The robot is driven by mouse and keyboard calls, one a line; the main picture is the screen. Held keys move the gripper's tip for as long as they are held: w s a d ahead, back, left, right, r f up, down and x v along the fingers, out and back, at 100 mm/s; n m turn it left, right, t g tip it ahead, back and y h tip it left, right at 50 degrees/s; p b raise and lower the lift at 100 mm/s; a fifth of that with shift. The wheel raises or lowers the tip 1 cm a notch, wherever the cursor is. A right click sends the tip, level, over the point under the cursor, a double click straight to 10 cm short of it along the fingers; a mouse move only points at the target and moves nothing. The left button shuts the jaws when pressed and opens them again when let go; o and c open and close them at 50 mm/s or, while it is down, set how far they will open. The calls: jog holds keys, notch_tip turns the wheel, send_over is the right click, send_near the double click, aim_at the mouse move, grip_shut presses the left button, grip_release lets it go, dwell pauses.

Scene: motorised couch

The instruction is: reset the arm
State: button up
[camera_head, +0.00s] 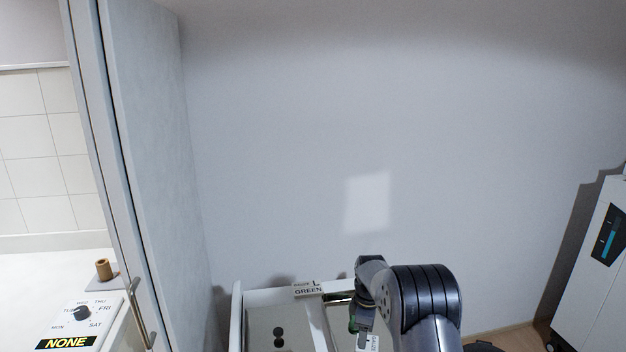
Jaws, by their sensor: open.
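My arm (428,300), dark grey with black ribbed bands, rises from the bottom edge right of centre and bends over to the left. My gripper (360,322) hangs at its end, pointing down beside a white tray-like unit (236,312). The gripper is small and partly hidden by my own wrist. It is open, and I see nothing held in it. A small white label with dark print shows just below it, too small to read.
The white unit carries a "GREEN" sign (308,289) and dark round spots. At left are a door edge with a metal handle (138,312), a day dial (82,313), a "NONE" label (66,343) and a small brown cup (103,269). A white appliance (595,275) stands at right.

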jog(key=s+m, duration=0.2)
jog(key=s+f+m, duration=0.1)
jog(key=s, duration=0.1)
jog(key=s+m+b, duration=0.1)
jog(key=s+m, duration=0.1)
jog(key=shift+d+f+m, duration=0.2)
jog(key=shift+f+m, duration=0.05)
jog(key=shift+m, duration=0.05)
jog(key=shift+s+f+m+b, duration=0.15)
jog(key=shift+s+m, duration=0.4)
jog(key=shift+s, duration=0.05)
jog(key=shift+s+f+m+b, duration=0.15)
jog(key=shift+s+m, duration=0.4)
